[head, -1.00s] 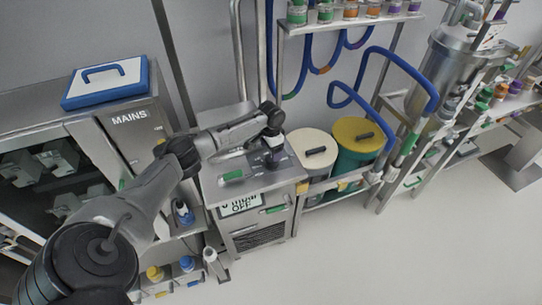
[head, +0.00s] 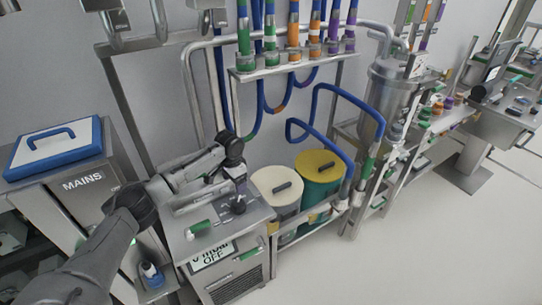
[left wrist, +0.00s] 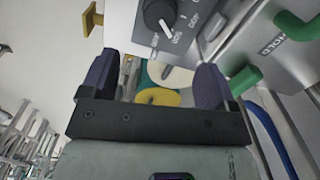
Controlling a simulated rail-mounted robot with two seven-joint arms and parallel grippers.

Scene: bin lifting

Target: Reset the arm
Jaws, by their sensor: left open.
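My left gripper (head: 238,192) is over the top of the steel control cabinet (head: 205,215), beside a dark knob there. In the left wrist view, its two dark fingers (left wrist: 153,78) are spread apart with nothing gripped between them. A dial knob (left wrist: 158,14) on a marked panel shows just beyond the fingers. My left arm reaches in from the lower left with its elbow bent. Right of the cabinet stand a bin with a cream lid (head: 275,182) and a green bin with a yellow lid (head: 320,164). My right gripper is not in view.
A cabinet marked MAINS (head: 85,182), with a blue-edged lid (head: 54,146) on top, stands at left. A hose rack (head: 295,66) with blue hoses hangs behind the bins. A steel tank (head: 384,95) stands right of it. The floor (head: 400,250) at lower right is clear.

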